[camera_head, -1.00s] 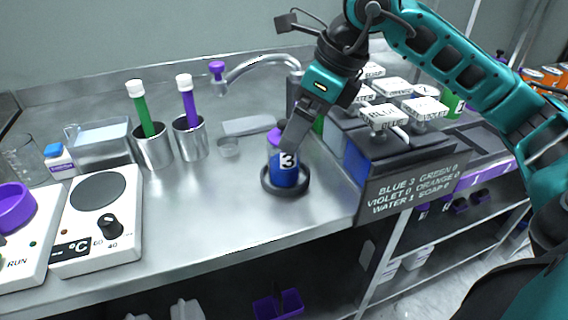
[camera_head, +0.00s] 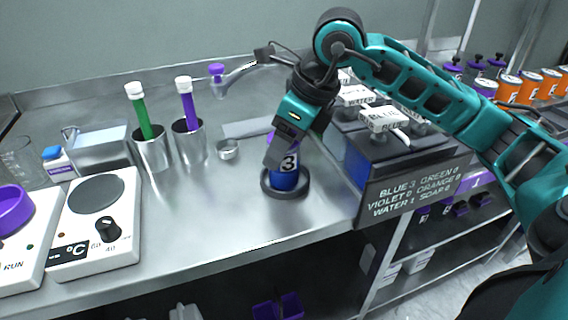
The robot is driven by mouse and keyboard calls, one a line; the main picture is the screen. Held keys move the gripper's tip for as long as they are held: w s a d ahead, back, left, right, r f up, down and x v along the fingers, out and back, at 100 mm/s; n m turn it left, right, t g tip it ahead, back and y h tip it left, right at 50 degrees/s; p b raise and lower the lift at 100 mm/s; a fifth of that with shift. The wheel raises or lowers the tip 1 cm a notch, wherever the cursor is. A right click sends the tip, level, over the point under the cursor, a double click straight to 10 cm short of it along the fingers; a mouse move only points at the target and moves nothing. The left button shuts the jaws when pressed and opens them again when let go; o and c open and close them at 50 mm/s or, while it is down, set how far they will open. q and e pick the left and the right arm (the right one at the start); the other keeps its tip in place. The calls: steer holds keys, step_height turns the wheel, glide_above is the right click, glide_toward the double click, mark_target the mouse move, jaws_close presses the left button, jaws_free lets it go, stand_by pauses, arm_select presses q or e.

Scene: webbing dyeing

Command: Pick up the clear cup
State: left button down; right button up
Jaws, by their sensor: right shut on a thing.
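A clear glass cup (camera_head: 18,158) stands at the far left edge of the bench, partly cut off by the picture. My right gripper (camera_head: 276,156) points down at mid-bench, away from that glass. My left gripper is not in view.
Two metal cups (camera_head: 151,154) hold green and purple tubes. A hotplate (camera_head: 98,222) stands at the left front. A faucet (camera_head: 243,74) is behind my gripper. A labelled dispenser block and an order sign (camera_head: 415,187) stand to the right. The front middle bench is clear.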

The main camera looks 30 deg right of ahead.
steer(key=c, duration=0.6)
